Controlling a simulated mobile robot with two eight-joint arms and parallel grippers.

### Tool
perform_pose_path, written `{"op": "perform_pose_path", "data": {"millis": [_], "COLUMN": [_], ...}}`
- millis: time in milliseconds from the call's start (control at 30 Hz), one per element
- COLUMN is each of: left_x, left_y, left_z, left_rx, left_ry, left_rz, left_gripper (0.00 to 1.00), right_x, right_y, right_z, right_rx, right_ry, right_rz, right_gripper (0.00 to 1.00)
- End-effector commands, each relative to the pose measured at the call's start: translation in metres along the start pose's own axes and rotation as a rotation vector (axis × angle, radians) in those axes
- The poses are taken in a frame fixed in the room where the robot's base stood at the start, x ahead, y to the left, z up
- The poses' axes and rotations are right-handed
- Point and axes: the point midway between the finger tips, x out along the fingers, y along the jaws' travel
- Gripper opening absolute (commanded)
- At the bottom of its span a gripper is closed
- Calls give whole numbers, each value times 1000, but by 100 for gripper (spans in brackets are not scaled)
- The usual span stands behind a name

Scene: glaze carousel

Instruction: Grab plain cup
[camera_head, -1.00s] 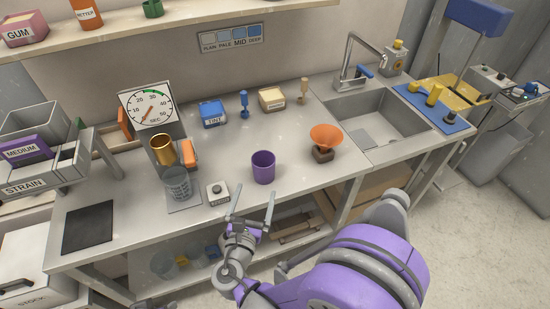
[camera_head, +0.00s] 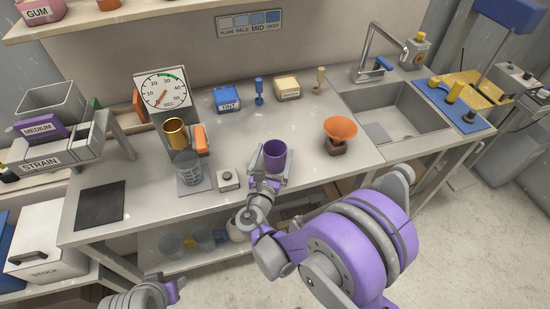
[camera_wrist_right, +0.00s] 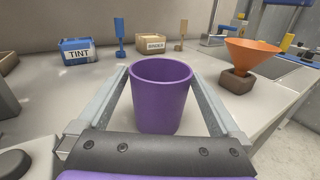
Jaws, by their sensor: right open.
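The plain purple cup (camera_head: 275,154) stands upright on the grey counter near its front edge. My right gripper (camera_head: 270,160) is open, with one finger on each side of the cup. In the right wrist view the cup (camera_wrist_right: 162,98) sits between the two spread fingers (camera_wrist_right: 165,105), with a visible gap at the left finger; the right gap is narrow. The cup looks empty inside. My left arm shows only in part at the bottom left of the head view (camera_head: 150,293); its fingertips are not clearly visible.
An orange funnel (camera_head: 340,129) on a dark block stands right of the cup. A small grey button box (camera_head: 228,179) and a clear beaker (camera_head: 189,169) stand to its left. A TINT box (camera_head: 228,99) is behind. The counter around the cup is clear.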

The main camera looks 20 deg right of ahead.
Motion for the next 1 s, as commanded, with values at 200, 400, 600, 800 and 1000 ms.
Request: {"op": "perform_pose_path", "data": {"millis": [200, 400, 600, 800, 1000], "left_x": [-1, -1, -1, -1, -1], "left_y": [0, 0, 0, 0, 0], "left_z": [0, 0, 0, 0, -1], "left_rx": [0, 0, 0, 0, 0], "left_ry": [0, 0, 0, 0, 0], "left_rz": [0, 0, 0, 0, 0], "left_gripper": [50, 50, 50, 50, 50], "right_x": [10, 9, 9, 9, 9], "right_y": [0, 0, 0, 0, 0], "right_z": [0, 0, 0, 0, 2], "right_rx": [0, 0, 0, 0, 0], "right_ry": [0, 0, 0, 0, 0], "right_rz": [2, 1, 1, 1, 1], "right_gripper": [100, 86, 50, 22, 22]}}
